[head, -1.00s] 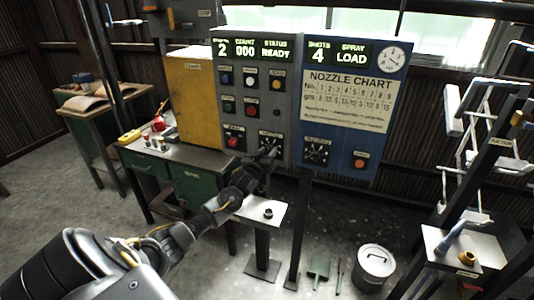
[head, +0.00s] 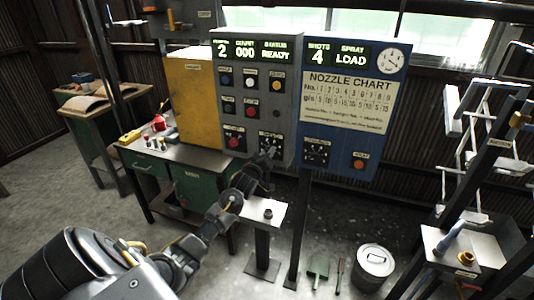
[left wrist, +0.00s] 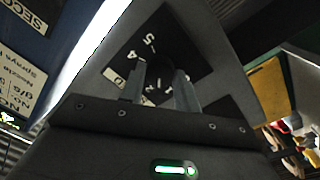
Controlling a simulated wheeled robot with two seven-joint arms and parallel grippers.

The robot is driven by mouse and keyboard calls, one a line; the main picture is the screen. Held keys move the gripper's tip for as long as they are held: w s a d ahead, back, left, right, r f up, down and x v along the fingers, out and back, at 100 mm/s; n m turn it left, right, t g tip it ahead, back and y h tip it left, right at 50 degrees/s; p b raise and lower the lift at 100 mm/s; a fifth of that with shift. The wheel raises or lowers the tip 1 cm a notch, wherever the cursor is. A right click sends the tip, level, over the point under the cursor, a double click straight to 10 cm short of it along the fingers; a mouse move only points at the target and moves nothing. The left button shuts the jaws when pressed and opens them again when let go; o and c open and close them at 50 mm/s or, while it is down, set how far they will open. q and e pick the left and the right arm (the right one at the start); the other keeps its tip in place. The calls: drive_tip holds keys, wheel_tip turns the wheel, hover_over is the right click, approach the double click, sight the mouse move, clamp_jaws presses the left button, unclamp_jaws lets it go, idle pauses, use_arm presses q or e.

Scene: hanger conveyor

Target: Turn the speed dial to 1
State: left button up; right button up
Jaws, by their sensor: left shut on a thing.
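The grey control panel (head: 252,100) stands ahead, with a lit display reading 2, 000 and READY. The numbered black dial (head: 271,144) is at its lower right. It fills the upper middle of the left wrist view (left wrist: 160,62), where 5 and 4 are legible and other numbers are partly covered. My left gripper (head: 266,160) is at the dial from below. In the left wrist view its two fingers (left wrist: 163,85) are on either side of the dark knob, shut on it. The knob's pointer is hard to make out. My right gripper is not in view.
A blue panel (head: 352,158) with a nozzle chart and another dial (head: 317,152) is close on the right. A yellow cabinet (head: 190,100) is at left and a lidded bin (head: 374,262) on the floor.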

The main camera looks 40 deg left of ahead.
use_arm(q)
drive_tip(key=shift+n+p, duration=0.35)
drive_tip(key=shift+n, duration=1.85)
drive_tip(key=o, duration=1)
drive_tip(key=shift+c, duration=0.2)
drive_tip(key=b+v, duration=0.2)
drive_tip(key=v, duration=0.8)
drive_tip(key=shift+s+f+b, duration=0.15)
drive_tip(key=shift+s+b, duration=0.15)
drive_tip(key=shift+s, duration=0.15)
